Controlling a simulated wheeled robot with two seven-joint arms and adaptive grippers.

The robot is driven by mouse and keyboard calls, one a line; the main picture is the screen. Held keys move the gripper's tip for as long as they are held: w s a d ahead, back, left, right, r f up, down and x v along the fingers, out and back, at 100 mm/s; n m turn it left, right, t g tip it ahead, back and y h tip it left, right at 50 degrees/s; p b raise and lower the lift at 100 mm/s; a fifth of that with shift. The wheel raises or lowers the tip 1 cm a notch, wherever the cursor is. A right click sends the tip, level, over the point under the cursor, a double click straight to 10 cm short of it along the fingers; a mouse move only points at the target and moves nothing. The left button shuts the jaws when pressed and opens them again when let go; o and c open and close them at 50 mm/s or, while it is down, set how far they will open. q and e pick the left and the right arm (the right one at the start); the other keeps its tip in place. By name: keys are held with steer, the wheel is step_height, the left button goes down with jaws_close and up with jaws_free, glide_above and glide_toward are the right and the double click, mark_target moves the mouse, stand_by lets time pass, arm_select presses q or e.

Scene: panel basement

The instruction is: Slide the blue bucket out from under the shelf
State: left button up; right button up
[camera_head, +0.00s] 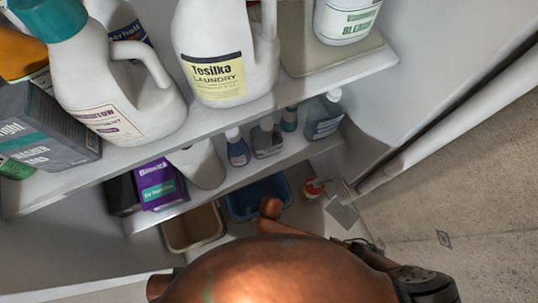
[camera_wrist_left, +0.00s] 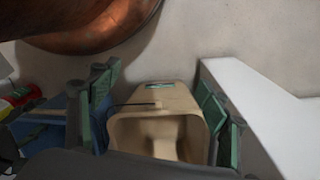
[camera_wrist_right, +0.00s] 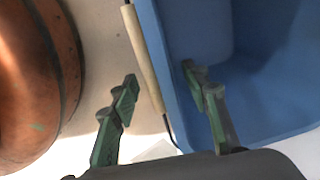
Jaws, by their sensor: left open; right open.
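The blue bucket (camera_head: 258,197) sits on the floor under the lower shelf (camera_head: 215,186) in the head view. In the right wrist view the blue bucket (camera_wrist_right: 275,75) fills the right side, with its wire handle and tan grip (camera_wrist_right: 143,55) at the near rim. My right gripper (camera_wrist_right: 160,85) is open there, one finger over the bucket's inside and the other outside the rim. My left gripper (camera_wrist_left: 157,80) is open, with a tan bucket (camera_wrist_left: 160,115) in view between its fingers; contact cannot be told. The blue bucket (camera_wrist_left: 50,125) shows behind its left finger. Both grippers are hidden in the head view.
A large copper vessel (camera_head: 265,270) stands close in front of the buckets. The tan bucket (camera_head: 193,230) is left of the blue one, and a red and yellow container (camera_head: 313,187) is right of it. Bottles and boxes crowd the shelves. A white pipe (camera_head: 450,110) runs at right.

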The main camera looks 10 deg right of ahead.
steer(key=shift+f, duration=0.35)
arm_select(q)
steer(key=shift+r, duration=0.85)
arm_select(e)
steer(key=shift+c, duration=0.6)
arm_select(q)
steer(key=shift+d, duration=0.1)
arm_select(e)
jaws_close()
